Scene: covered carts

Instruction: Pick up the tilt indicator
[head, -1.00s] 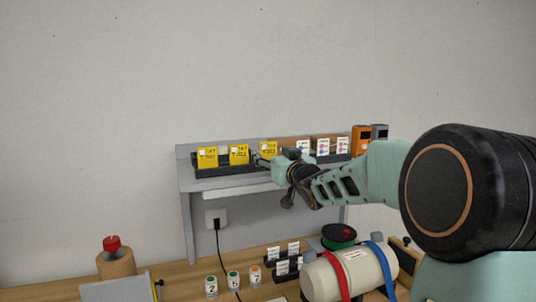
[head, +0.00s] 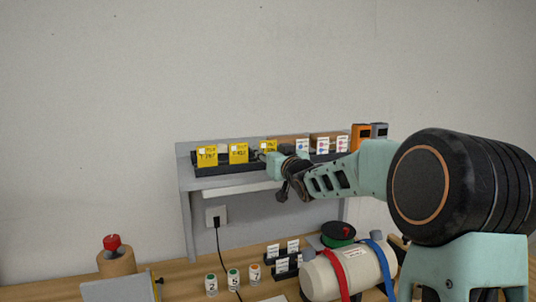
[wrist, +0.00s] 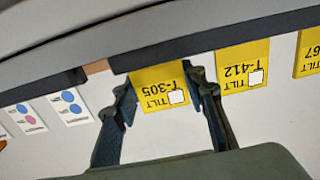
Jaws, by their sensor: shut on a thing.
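Three yellow tilt indicators stand in a dark rack on the shelf. In the wrist view, the one marked T-305 (wrist: 160,88) sits between the two fingers of my gripper (wrist: 162,92), which is shut on it at its side edges. Beside it are T-412 (wrist: 243,66) and one whose label is cut off, ending in 67 (wrist: 309,52). In the head view, my gripper (head: 264,156) is at the rightmost yellow card (head: 269,146) and partly covers it. The other two cards (head: 238,153) (head: 207,156) stand to its left. T-305's far edge meets the dark rack strip.
White cards with coloured dots (head: 323,145) stand right of the gripper, before brown boxes. Orange (head: 361,138) and grey devices stand at the shelf's right end. Below on the bench are a strapped cream cylinder (head: 345,272), a green spool (head: 338,234) and numbered jars (head: 233,279).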

